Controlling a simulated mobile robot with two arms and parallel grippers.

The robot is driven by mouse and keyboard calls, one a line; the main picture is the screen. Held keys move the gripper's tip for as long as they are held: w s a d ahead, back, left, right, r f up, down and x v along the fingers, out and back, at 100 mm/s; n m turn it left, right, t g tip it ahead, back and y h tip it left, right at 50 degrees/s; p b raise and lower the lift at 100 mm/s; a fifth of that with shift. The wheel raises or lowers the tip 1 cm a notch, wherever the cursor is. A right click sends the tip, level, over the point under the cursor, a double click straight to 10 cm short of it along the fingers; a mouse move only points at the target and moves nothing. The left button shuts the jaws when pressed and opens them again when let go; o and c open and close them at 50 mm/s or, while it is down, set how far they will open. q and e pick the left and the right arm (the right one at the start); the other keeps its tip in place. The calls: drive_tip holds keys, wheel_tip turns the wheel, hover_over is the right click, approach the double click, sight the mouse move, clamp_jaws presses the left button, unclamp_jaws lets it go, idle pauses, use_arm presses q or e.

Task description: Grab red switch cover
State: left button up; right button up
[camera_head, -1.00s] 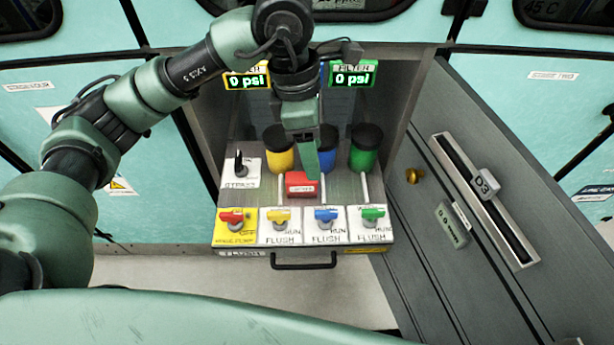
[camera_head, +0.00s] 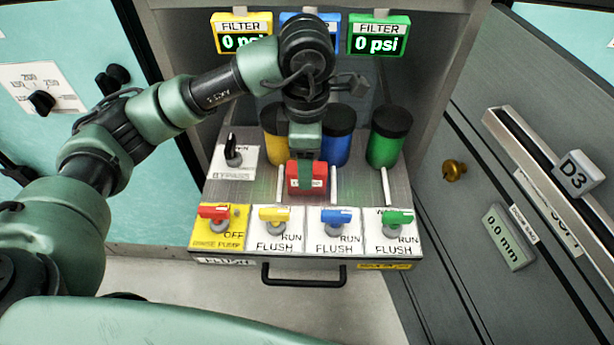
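The red switch cover (camera_head: 307,184) is a small red block with a white label, in the middle of the pulled-out panel, behind the row of coloured valves. My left gripper (camera_head: 307,162) comes down from above and reaches its back and top edge. The gripper's fingertips are partly hidden by its own body and the cover. I cannot tell whether they are shut on it or only touching it. My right gripper is not in view.
A red valve (camera_head: 219,213), yellow valve (camera_head: 274,215), blue valve (camera_head: 337,217) and green valve (camera_head: 396,218) line the front. A black bypass switch (camera_head: 233,150) stands left. Yellow, blue and green canisters (camera_head: 387,140) stand behind. A grey door (camera_head: 500,170) bounds the right.

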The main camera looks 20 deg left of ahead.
use_arm(q)
wheel_tip(320, 180, down, 4)
drive_tip(key=shift+w+r, duration=0.15)
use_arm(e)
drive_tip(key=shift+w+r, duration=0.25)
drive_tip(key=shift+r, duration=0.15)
use_arm(q)
clamp_jaws()
drive_tip(key=shift+r, duration=0.15)
